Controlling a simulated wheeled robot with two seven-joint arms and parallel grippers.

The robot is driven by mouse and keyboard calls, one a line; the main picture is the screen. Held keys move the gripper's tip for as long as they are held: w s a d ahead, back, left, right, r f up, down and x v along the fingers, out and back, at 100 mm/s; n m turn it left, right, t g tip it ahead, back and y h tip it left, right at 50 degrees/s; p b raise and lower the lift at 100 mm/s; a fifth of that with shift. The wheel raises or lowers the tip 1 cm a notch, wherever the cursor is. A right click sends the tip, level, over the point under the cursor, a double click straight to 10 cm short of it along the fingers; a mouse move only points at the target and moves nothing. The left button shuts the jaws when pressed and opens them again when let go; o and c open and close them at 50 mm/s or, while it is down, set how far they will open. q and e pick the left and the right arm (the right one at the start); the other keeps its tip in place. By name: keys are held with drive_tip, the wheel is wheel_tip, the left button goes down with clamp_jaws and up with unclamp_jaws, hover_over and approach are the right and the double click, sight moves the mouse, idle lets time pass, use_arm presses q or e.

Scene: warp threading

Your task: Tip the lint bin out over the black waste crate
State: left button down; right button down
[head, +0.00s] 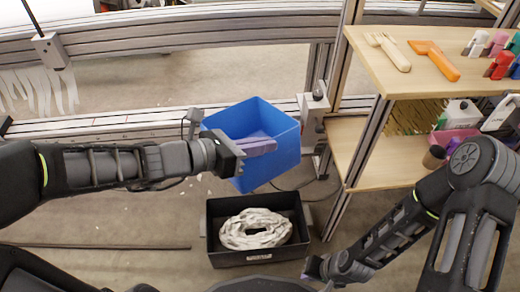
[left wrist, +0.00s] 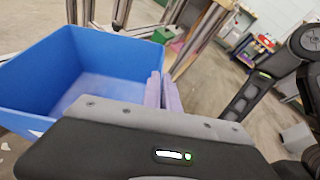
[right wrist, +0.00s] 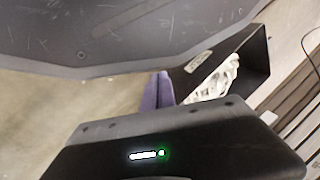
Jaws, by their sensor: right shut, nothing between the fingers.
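The lint bin is a blue open box (head: 270,158) in the middle of the head view, tilted, beyond and above the crate. Its visible inside looks empty. My left gripper (head: 258,147) is shut on the bin's wall, its purple fingers at the rim. The left wrist view shows the bin (left wrist: 40,85) beside the fingers (left wrist: 163,92). The black waste crate (head: 255,257) stands on the floor, with a whitish coiled heap (head: 255,229) inside. My right gripper (head: 318,268) is shut and empty near the crate's front right corner. The crate also shows in the right wrist view (right wrist: 258,58).
A wooden shelf unit (head: 400,70) at the right holds an orange tool (head: 435,60), a pale brush-like tool (head: 388,50) and several bottles. A metal frame rail (head: 150,120) runs behind the bin.

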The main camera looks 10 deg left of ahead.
sight(271, 156)
use_arm(q)
drive_tip(key=shift+s+d+f+m+b, duration=0.4)
drive_tip(key=shift+s+d+b, duration=0.15)
drive_tip(key=shift+b, duration=2.35)
drive_tip(key=shift+s+d+r+m+t+y+b, duration=0.1)
drive_tip(key=shift+s+d+m+t+y+b, duration=0.2)
drive_tip(key=shift+s+d+m+y+b, duration=0.25)
drive_tip(key=shift+a, duration=0.1)
drive_tip(key=shift+w, duration=0.1)
